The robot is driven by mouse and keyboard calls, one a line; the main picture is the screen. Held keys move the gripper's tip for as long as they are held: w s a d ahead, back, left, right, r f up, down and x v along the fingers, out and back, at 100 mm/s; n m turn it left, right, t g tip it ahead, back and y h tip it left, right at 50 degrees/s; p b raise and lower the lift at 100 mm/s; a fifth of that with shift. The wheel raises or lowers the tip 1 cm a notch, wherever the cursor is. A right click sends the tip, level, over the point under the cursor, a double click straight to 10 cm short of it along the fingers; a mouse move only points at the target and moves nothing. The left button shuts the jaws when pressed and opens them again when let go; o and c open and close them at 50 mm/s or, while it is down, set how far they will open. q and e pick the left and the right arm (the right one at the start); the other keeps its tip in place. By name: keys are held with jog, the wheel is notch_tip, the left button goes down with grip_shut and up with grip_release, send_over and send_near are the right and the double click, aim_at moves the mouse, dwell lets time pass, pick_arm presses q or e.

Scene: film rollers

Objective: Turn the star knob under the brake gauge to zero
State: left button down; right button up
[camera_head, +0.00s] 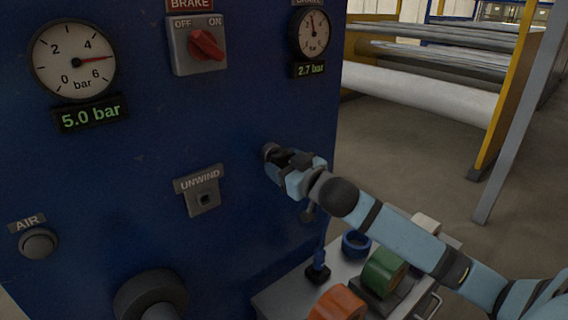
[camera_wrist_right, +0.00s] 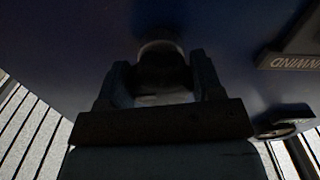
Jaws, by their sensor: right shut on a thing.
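The brake gauge (camera_head: 313,35) is the small round dial at the upper right of the blue panel; its display (camera_head: 310,69) reads 2.7 bar. The star knob (camera_head: 269,150) is a dark knob on the panel below that gauge, mostly hidden by my gripper in the head view. My right gripper (camera_head: 279,158) is shut on it, its arm coming in from the right. In the right wrist view the dark knob (camera_wrist_right: 162,66) sits between the two fingers of the gripper (camera_wrist_right: 161,78). The knob's turn angle is hard to read. My left gripper is not in view.
The panel also bears a larger gauge (camera_head: 74,60) at 5.0 bar, a red brake switch (camera_head: 206,46), an unwind socket (camera_head: 204,199) and an air button (camera_head: 38,243). A cart (camera_head: 283,299) with tape rolls (camera_head: 384,270) stands below my right arm. Floor is open behind it.

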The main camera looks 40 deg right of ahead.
jog(key=shift+r, duration=0.1)
jog(key=n+p, duration=0.2)
jog(key=n, duration=0.2)
jog(key=shift+d+r, duration=0.1)
jog(key=shift+d, duration=0.05)
jog(key=n+p, duration=0.2)
jog(key=n, duration=0.1)
jog(key=shift+n, duration=0.4)
jog(key=n+p, duration=0.2)
jog(key=n, duration=0.1)
jog(key=shift+d+r+n, duration=0.1)
jog(key=shift+r+n, duration=0.05)
jog(key=shift+n, duration=0.15)
jog(key=n+p, duration=0.1)
jog(key=n, duration=0.3)
jog(key=shift+p, duration=0.4)
jog(key=shift+n, duration=0.4)
jog(key=o, duration=0.9)
jog(key=shift+s, duration=0.1)
